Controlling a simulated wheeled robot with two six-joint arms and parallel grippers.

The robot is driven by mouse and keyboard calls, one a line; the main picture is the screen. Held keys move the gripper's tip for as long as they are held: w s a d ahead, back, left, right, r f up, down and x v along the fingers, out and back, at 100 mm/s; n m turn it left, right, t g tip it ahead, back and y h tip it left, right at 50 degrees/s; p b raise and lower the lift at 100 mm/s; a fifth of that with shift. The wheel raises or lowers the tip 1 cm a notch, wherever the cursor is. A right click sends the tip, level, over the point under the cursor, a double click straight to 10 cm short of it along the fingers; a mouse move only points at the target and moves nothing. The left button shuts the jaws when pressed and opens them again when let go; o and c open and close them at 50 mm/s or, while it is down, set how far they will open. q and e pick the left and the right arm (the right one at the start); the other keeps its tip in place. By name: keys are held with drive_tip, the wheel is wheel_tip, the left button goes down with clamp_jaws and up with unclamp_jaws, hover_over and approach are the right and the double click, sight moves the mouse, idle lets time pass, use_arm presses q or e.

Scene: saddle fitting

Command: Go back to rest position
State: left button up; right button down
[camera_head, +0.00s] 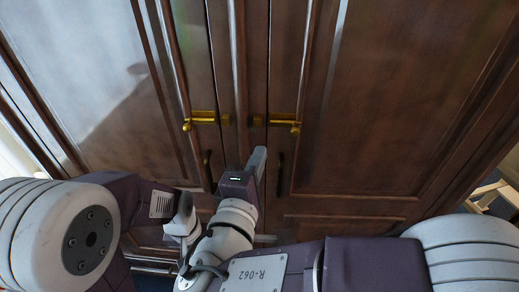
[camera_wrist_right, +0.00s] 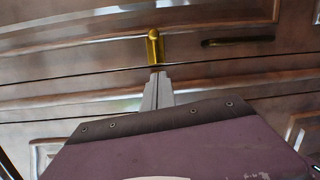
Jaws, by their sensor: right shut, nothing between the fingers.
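My right gripper (camera_head: 259,158) is in front of the wooden cabinet, near the middle seam between its doors. In the right wrist view its fingers (camera_wrist_right: 159,84) are together with nothing between them. Their tips point at a brass handle (camera_wrist_right: 154,48); I cannot tell how close they are. My left arm comes in from the left, with its links low in the head view, and its gripper does not show.
The brown cabinet doors (camera_head: 375,110) fill most of the view. Brass handles sit on the left door (camera_head: 202,120) and right door (camera_head: 284,122). Dark pulls hang below, on the left (camera_head: 208,166) and right (camera_head: 280,172). A pale wooden piece (camera_head: 490,190) shows at the right edge.

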drive_tip(key=s+d+f+m+g+h+p, duration=0.2)
drive_tip(key=d+f+m+g+h, duration=0.3)
drive_tip(key=d+f+g, duration=1)
drive_tip(key=s+d+f+m+y, duration=0.2)
drive_tip(key=f+m+y, duration=0.2)
drive_tip(key=f+m, duration=0.1)
drive_tip(key=s+d+f+m+g+y+p, duration=0.1)
drive_tip(key=s+d+f+m+y, duration=0.1)
drive_tip(key=m, duration=0.5)
wheel_tip(320, 180, down, 3)
drive_tip(key=d+y, duration=0.1)
drive_tip(key=y, duration=0.1)
drive_tip(key=shift+s+f+m+y, duration=0.15)
drive_tip(key=shift+f+m+y, duration=0.05)
drive_tip(key=shift+m+y, duration=0.1)
